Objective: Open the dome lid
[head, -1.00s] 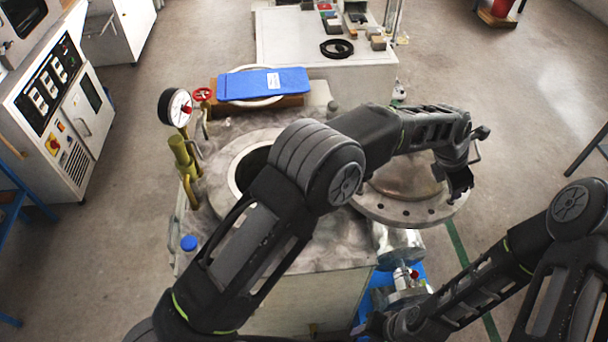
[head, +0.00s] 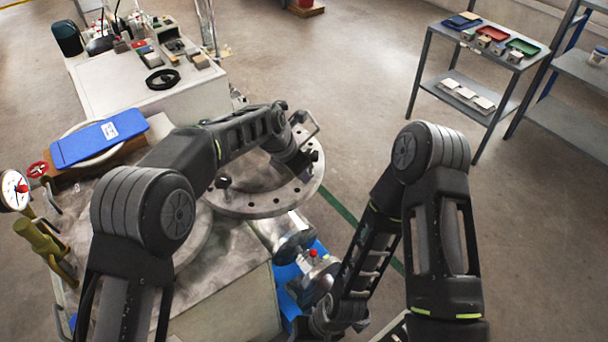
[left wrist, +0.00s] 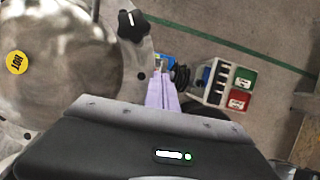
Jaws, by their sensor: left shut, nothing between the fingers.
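The dome lid (head: 258,203) is swung out to the right of the vessel, its holed flange and part of its metal dome showing behind my left arm. In the left wrist view the dome (left wrist: 60,65) carries a yellow HOT sticker, with a black knob (left wrist: 132,24) on its flange. The vessel's round opening is largely hidden by my left arm; part of its rim (head: 198,238) shows. My left gripper (left wrist: 163,88) is shut and empty beside the lid's outer edge; I cannot tell whether it touches. My right arm is folded at the right, its gripper out of sight.
A pressure gauge (head: 14,190) and brass valve (head: 38,238) stand at the left. A blue clipboard (head: 98,138) lies behind the vessel. A bench (head: 115,85) stands beyond, a tray table (head: 478,50) at the back right. Floor right of the lid is open.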

